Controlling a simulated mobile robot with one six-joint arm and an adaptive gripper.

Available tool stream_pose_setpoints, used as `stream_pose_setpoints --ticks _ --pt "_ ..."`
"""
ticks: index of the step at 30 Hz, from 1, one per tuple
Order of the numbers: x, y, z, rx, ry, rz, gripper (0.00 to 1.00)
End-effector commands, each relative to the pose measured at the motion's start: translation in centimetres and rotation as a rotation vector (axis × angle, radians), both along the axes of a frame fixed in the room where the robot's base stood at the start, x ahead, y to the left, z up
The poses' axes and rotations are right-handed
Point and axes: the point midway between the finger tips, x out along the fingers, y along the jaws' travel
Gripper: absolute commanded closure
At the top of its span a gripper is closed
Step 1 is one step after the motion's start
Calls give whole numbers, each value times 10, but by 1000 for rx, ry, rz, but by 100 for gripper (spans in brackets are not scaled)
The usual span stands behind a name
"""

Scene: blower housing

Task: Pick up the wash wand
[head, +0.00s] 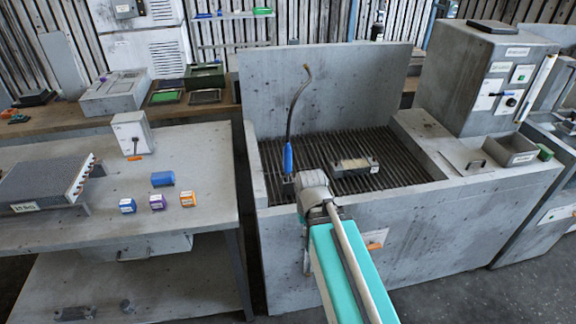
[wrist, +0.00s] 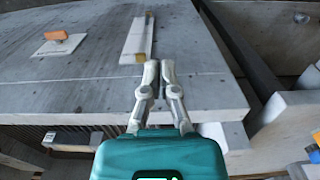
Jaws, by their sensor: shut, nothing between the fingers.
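The wash wand (head: 288,158) stands upright in the wash basin in the head view. It has a blue handle low down and a thin dark tube that rises and bends right to a brass-coloured tip. Its foot is near the front of the grate, just behind and left of my arm's end. I cannot make out the wand in the wrist view. My gripper (wrist: 158,66) shows in the wrist view with its two grey fingers together and nothing between them. In the head view the fingers are hard to tell apart from my wrist at the basin's front wall.
The basin (head: 325,77) has a high back wall and a slatted grate. A small block (head: 354,165) lies on the grate right of the wand. A bench (head: 70,225) with small boxes stands at left. A control box (head: 488,75) stands at right.

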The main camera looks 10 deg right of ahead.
Motion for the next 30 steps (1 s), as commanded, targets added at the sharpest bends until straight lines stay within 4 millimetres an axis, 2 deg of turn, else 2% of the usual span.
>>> stream_pose_setpoints --ticks 2,8,15,30 --pt "0 0 0 0 0 0 100" --pt "4 0 5 0 0 19 63" --pt "31 0 32 0 0 156 19" --pt "128 4 122 0 0 727 19"
